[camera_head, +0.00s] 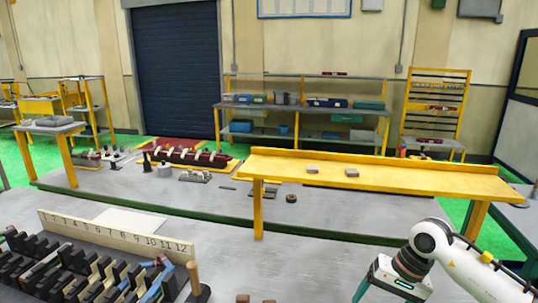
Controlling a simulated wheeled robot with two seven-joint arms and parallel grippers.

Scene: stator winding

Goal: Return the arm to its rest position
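My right arm (440,248) comes in from the lower right corner, white with a dark wrist joint. My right gripper (392,282) hangs low near the bottom edge, right of centre, over the grey table. A thin teal piece (362,289) shows at its left side. Its fingertips are cut off by the bottom edge, so I cannot tell whether it is open or shut or holds anything. My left arm and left gripper are not in view.
A numbered rack (115,236) with dark slots and a few tools fills the lower left. A wooden-handled tool (194,278) stands beside it. A yellow raised shelf (390,178) with two small grey blocks spans the right. The grey table (285,255) is clear in the middle.

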